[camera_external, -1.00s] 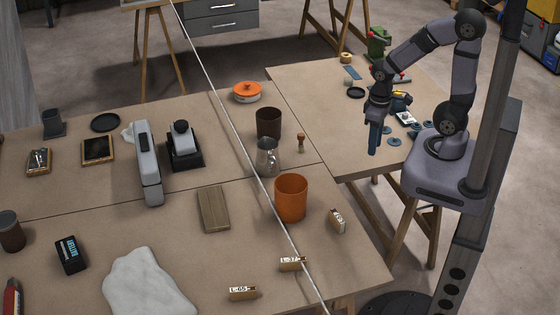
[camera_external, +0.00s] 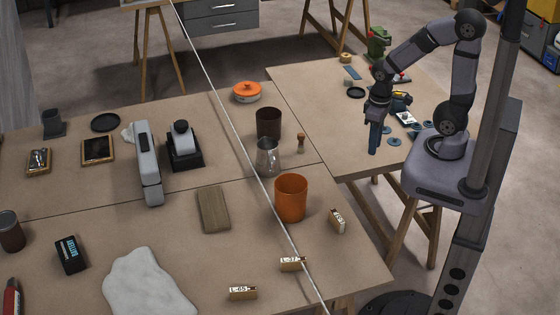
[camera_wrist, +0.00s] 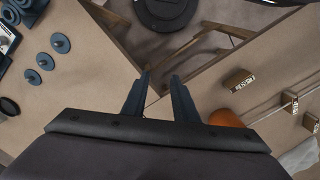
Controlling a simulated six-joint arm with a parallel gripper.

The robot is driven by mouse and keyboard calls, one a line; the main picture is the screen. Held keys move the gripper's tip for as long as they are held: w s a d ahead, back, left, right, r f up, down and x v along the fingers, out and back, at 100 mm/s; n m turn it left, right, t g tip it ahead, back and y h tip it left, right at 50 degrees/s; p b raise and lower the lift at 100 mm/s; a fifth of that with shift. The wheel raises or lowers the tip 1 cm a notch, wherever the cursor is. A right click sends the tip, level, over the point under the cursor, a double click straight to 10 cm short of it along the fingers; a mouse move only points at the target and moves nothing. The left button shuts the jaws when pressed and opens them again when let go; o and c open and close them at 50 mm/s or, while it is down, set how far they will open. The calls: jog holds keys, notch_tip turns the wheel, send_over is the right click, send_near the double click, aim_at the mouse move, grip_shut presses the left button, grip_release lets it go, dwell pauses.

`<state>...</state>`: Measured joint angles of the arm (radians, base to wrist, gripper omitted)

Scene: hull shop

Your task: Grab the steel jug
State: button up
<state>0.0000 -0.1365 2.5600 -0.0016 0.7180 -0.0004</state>
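The steel jug (camera_external: 268,158) stands upright on the large table in the external view. It is shiny and grey, between the dark brown cup (camera_external: 268,123) and the orange pot (camera_external: 291,198). A white line crosses the picture just beside it. My gripper (camera_external: 373,152) hangs fingers down over the smaller table at the right, well apart from the jug. In the wrist view the two fingers of my gripper (camera_wrist: 160,82) stand apart with nothing between them.
A small wooden-handled stamp (camera_external: 300,143) stands right of the jug. An orange-lidded pot (camera_external: 246,92) is behind it. A wooden block (camera_external: 214,208) and labelled blocks (camera_external: 337,221) lie nearer the front. Small dark discs (camera_external: 394,141) lie on the right table. A gap separates the tables toward the front.

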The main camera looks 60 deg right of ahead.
aim_at(274, 166)
notch_tip(274, 166, up, 5)
jog(key=w+a+f+m+t+y+b, duration=0.25)
jog(key=w+a+m+y+b, duration=0.2)
jog(key=a+m+b, duration=0.25)
jog(key=w+a+f+m+t+y+b, duration=0.1)
jog(key=w+a+f+m+y+b, duration=0.2)
jog(key=a+f+m+y+b, duration=0.25)
jog(key=w+d+r+m+t+y+b, duration=0.1)
jog(key=w+r+m+t+b, duration=0.35)
jog(key=w+m+b, duration=0.2)
jog(key=w+d+r+m+t+y+b, duration=0.1)
jog(key=w+d+r+m+t+b, duration=0.15)
jog(key=w+m+t+b, duration=0.45)
jog(key=shift+m+g, duration=0.6)
jog(key=f, duration=0.4)
jog(key=w+f+p, duration=0.1)
jog(key=f, duration=0.9)
jog(key=shift+w+a+f, duration=0.2)
jog(key=shift+a+f, duration=0.05)
jog(key=shift+p+x, duration=0.65)
jog(key=shift+x, duration=3.05)
jog(key=shift+d+f, duration=0.1)
